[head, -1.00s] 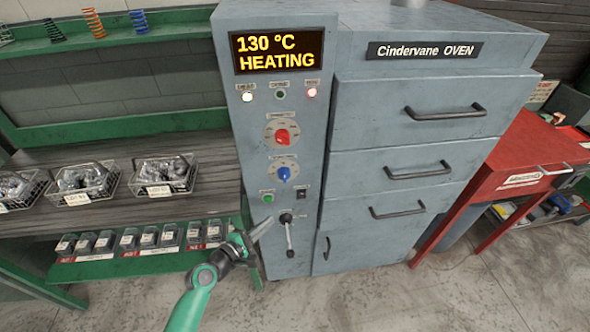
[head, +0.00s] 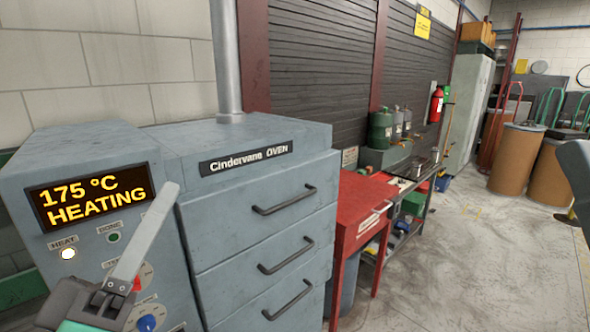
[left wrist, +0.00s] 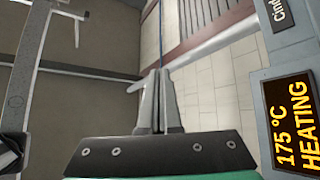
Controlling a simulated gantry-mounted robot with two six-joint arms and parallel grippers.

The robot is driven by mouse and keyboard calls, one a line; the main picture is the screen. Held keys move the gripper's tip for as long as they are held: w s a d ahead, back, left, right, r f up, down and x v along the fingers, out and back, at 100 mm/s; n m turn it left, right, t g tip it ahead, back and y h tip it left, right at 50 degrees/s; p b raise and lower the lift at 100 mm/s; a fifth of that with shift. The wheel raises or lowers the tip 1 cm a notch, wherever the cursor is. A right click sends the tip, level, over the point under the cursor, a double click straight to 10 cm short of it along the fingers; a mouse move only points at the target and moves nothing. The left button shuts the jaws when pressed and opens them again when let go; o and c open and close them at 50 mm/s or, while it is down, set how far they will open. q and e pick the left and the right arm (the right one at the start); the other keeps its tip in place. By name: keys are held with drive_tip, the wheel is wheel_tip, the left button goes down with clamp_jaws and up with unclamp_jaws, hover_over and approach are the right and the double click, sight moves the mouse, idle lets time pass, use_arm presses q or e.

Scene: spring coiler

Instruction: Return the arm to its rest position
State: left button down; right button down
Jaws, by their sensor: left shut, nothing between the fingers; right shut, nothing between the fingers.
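My left gripper (head: 168,197) is at the lower left of the head view, raised in front of the oven's control panel. Its grey fingers are together and empty, pointing up and to the right. The left wrist view shows the shut fingers (left wrist: 158,80) with nothing between them. The grey Cindervane oven (head: 255,215) stands behind the gripper, its three drawers shut. Its display (head: 90,195) reads 175 °C HEATING, and the HEAT lamp (head: 68,254) is lit. The gripper hides part of the panel and its dials. My right gripper is not in view.
A red table (head: 360,205) stands right of the oven, with a workbench (head: 420,180) beyond it. Brown drums (head: 515,158) stand at the back right. The floor (head: 470,260) at the right is open. A dark grey shape cuts in at the right edge.

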use_arm(q)
drive_tip(key=s+a+r+m+t+y, duration=0.4)
drive_tip(key=s+r+m+y, duration=0.25)
drive_tip(key=s, duration=0.35)
wheel_tip(320, 180, up, 37)
drive_tip(key=p, duration=3.6)
drive_tip(key=shift+w+f+g+h, duration=0.15)
drive_tip(key=shift+w+g+h, duration=0.15)
drive_tip(key=shift+h, duration=0.05)
